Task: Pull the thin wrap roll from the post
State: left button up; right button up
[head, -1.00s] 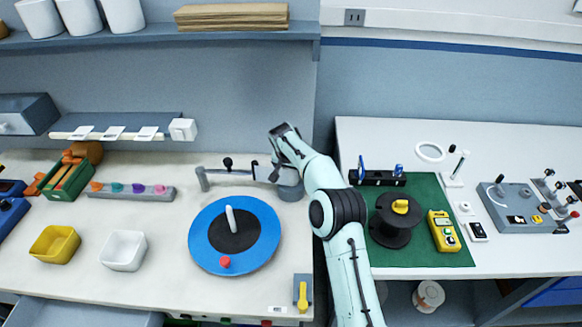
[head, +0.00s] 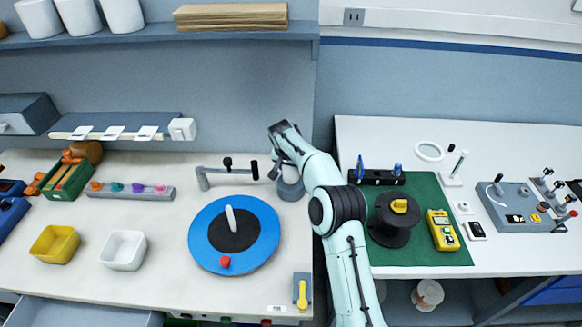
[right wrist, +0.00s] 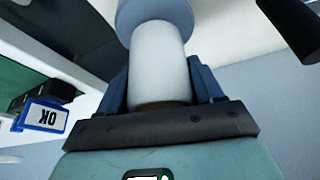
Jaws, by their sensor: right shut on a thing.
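The thin wrap roll is a narrow white cylinder (right wrist: 160,62) in the right wrist view. My right gripper (right wrist: 160,85) is shut on it, with one dark blue finger on each side. Beyond the fingertips the roll meets a wider grey-blue round piece (right wrist: 155,12). In the head view my right gripper (head: 282,168) reaches down at the back right of the left bench, over a grey round piece (head: 291,189). My gripper and arm hide the roll there. The post itself cannot be told apart from the roll. My left gripper is not in view.
A blue turntable (head: 260,240) with a white upright peg (head: 232,220) stands to the left. A crank arm with a black grip (head: 254,170) is close beside my gripper. A black spool (head: 395,220) stands on a green mat (head: 400,258) at right.

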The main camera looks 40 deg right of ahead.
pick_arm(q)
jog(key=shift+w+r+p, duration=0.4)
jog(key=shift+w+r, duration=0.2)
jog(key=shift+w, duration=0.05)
pick_arm(e)
jog(key=shift+r, duration=1.3)
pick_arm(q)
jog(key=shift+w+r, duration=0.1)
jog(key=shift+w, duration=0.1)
pick_arm(e)
jog(key=shift+r, duration=0.1)
jog(key=shift+w+r+p, duration=0.1)
jog(key=shift+r+p, duration=0.3)
jog(key=shift+r, duration=1.3)
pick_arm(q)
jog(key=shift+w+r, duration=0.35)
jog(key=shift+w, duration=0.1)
pick_arm(e)
jog(key=shift+r, duration=0.1)
jog(key=shift+r, duration=1.6)
jog(key=shift+r, duration=0.1)
